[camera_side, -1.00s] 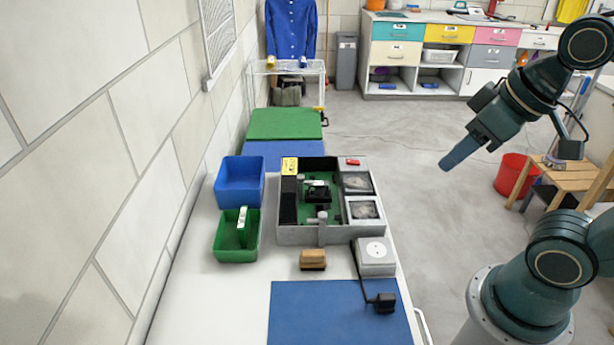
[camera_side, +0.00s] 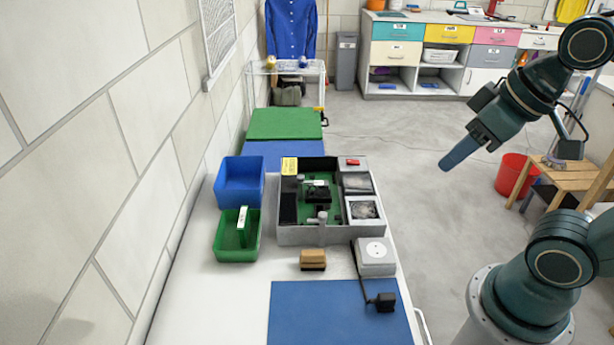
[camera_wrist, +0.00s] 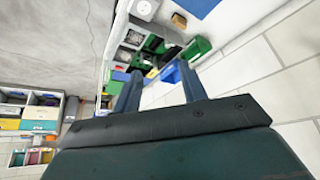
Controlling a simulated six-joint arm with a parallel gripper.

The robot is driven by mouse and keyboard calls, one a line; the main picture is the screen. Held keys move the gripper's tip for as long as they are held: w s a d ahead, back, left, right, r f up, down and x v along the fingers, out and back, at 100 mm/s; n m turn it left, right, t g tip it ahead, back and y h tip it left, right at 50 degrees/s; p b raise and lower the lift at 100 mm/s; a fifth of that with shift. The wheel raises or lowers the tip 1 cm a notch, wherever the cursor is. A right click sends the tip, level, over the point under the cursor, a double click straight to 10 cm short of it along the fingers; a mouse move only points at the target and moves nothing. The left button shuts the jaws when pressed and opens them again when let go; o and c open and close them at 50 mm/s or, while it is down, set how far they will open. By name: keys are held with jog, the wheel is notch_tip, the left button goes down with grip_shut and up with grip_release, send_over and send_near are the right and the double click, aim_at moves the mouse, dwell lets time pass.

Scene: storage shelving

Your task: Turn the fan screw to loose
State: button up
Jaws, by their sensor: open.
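A grey open case (camera_side: 300,236) with a green circuit board (camera_side: 334,203) stands on the white table. Two fans sit at its right side, an upper fan (camera_side: 357,183) and a lower fan (camera_side: 364,209). The fan screw is too small to make out. My gripper (camera_side: 444,166) is up in the air to the right of the table, well apart from the case. In the wrist view my gripper (camera_wrist: 160,82) shows two blue fingers spread apart with nothing between them. The case (camera_wrist: 112,72) also shows beyond them.
A blue bin (camera_side: 240,170) and a green bin (camera_side: 222,252) stand left of the case. A brush (camera_side: 313,258), a white socket box (camera_side: 374,250) with a black plug (camera_side: 384,302) and a blue mat (camera_side: 325,318) are in front. The air between gripper and case is clear.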

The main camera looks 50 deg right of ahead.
jog(key=w+r+m+g, duration=0.15)
jog(key=w+r, duration=0.25)
jog(key=w, duration=0.7)
jog(key=m+g, duration=0.4)
jog(key=m, duration=0.2)
send_over(301, 177)
notch_tip(301, 177, down, 19)
jog(key=shift+d+f, duration=0.1)
jog(key=shift+d, duration=0.05)
notch_tip(301, 177, down, 14)
jog(key=shift+w+r, duration=0.1)
